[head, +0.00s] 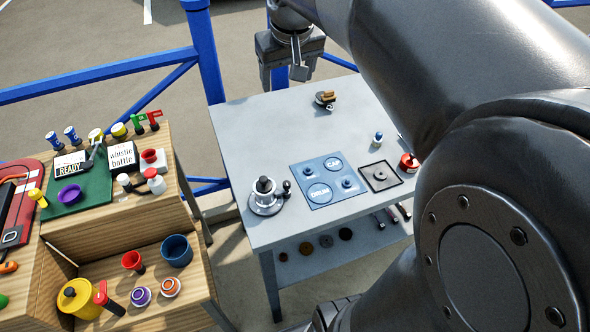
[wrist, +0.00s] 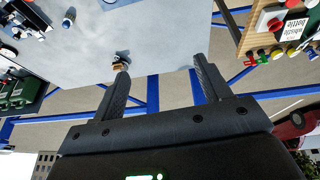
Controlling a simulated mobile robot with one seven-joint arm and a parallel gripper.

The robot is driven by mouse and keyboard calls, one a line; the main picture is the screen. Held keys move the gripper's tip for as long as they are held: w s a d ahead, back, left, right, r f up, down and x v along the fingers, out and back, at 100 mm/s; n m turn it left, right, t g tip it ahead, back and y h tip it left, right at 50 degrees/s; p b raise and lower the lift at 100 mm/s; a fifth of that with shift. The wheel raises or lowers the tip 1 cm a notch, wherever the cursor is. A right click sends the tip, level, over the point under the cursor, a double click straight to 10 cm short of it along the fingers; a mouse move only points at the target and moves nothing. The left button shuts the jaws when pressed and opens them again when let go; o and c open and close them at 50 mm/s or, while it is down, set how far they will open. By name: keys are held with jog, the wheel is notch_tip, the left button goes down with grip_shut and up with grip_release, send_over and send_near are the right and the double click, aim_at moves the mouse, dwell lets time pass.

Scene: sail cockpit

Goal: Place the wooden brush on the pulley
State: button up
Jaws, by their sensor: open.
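A small brown wooden piece, which looks like the wooden brush (head: 328,94), lies at the far edge of the grey table. It sits on or against a small dark and metallic part that looks like the pulley (head: 321,101); the exact contact is too small to tell. In the wrist view the brush (wrist: 118,66) shows beside the tip of the left finger, apart from it.
The grey table (head: 240,145) holds a winch (head: 264,196), a blue panel (head: 328,181), a dark square plate (head: 380,176) and a red canister (head: 409,162). A wooden bench (head: 85,240) with several items stands at left. Blue railings (head: 205,50) run behind. The table's far left is clear.

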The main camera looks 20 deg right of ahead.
jog(key=s+a+f, duration=0.2)
jog(key=s+f, duration=0.2)
jog(key=s, duration=0.5)
jog(key=s+a+f+t, duration=0.1)
jog(key=s+a+f, duration=0.2)
jog(key=s, duration=0.6)
jog(key=shift+f+y, duration=0.4)
jog(key=shift+f, duration=0.5)
